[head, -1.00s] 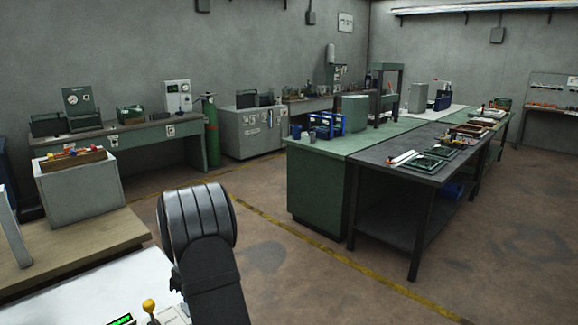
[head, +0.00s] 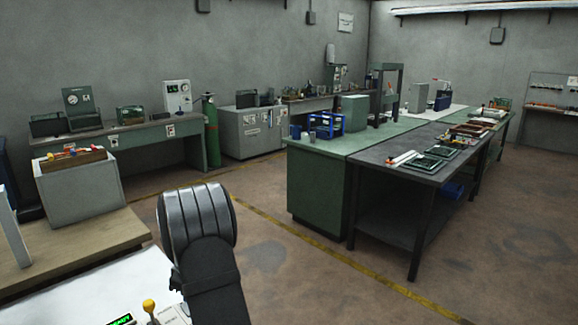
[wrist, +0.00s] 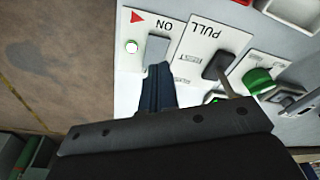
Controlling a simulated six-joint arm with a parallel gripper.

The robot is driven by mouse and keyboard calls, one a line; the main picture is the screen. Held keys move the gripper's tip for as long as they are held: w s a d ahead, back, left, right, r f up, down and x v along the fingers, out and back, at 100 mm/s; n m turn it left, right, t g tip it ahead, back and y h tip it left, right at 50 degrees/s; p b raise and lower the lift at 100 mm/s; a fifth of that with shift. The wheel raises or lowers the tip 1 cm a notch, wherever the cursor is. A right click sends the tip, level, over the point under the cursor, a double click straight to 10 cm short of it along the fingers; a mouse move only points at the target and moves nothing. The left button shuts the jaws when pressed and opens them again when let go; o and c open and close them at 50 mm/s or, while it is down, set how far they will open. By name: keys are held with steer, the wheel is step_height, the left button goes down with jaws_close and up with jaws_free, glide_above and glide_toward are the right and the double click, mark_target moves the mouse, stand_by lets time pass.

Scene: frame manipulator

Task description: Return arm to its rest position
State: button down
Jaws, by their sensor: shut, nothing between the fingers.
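My gripper (wrist: 158,74) shows in the wrist view with its dark fingers shut and empty. It points at a white control panel (wrist: 196,58). The fingertips are just below a grey switch (wrist: 157,48) marked ON; I cannot tell whether they touch it. To the right are a black-tipped lever (wrist: 217,66) by the word PULL and a green knob (wrist: 258,80). In the head view my arm (head: 205,250) rises at the bottom, and my gripper is out of that picture.
A yellow-knobbed lever (head: 149,306) and a green-lit display (head: 121,320) stand left of my arm. A grey box (head: 80,190) of coloured items sits on a wooden bench (head: 75,250). A dark workbench (head: 390,178) stands right. The floor (head: 290,265) between is clear.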

step_height(320, 180, down, 4)
steer(key=shift+f, duration=0.25)
steer(key=shift+r, duration=0.1)
steer(key=s+r+n+t, duration=0.1)
steer(key=s+r+n, duration=0.1)
steer(key=r, duration=0.5)
steer(key=s+r+n+t+h, duration=0.1)
steer(key=r+n, duration=0.4)
steer(key=r, duration=0.2)
steer(key=s+a+r+n, duration=0.1)
steer(key=s+r+n, duration=0.1)
steer(key=r+n, duration=0.2)
steer(key=shift+s+r+t+h, duration=0.3)
steer(key=shift+s+r+t, duration=0.1)
steer(key=shift+r, duration=1.35)
steer(key=c, duration=2.1)
jaws_free()
steer(key=shift+a, duration=0.1)
